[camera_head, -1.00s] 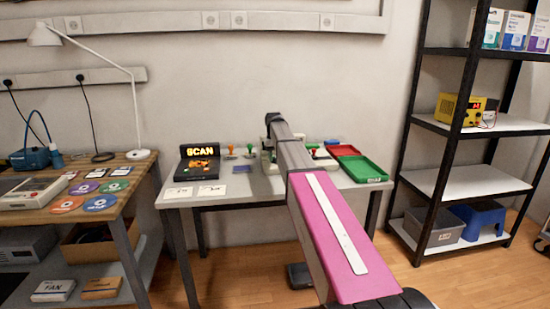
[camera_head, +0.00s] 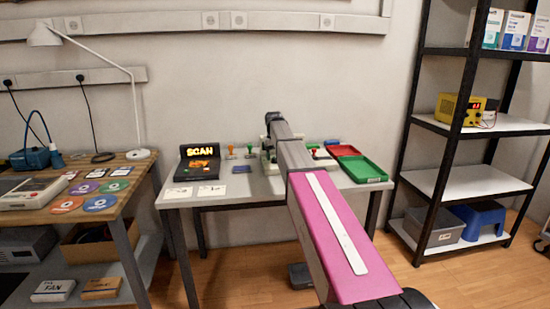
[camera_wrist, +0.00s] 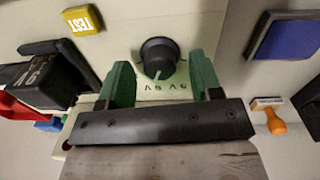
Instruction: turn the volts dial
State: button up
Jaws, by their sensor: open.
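The volts dial (camera_wrist: 158,57) is a round black knob with a pale pointer line, in the upper middle of the wrist view. It sits on a pale panel with voltage markings that appear upside down below it. My gripper (camera_wrist: 160,66) is open, with one green finger on each side of the dial. A gap seems to show at both sides, so I cannot tell any contact. In the head view my arm hides the dial and the gripper; only part of the pale device (camera_head: 266,157) shows on the table.
The wrist view shows a yellow TEST tag (camera_wrist: 82,20), a blue pad (camera_wrist: 285,40), and an orange-handled stamp (camera_wrist: 271,116). On the table (camera_head: 245,185) stand a black SCAN unit (camera_head: 199,163) at left and a green tray (camera_head: 362,168) at right. A black shelf (camera_head: 470,130) stands farther right.

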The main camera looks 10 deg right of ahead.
aim_at(274, 158)
notch_tip(274, 158, up, 10)
jog(key=shift+a+r, duration=0.15)
jog(key=shift+r, duration=0.05)
jog(key=shift+s, duration=0.1)
dwell(0.4)
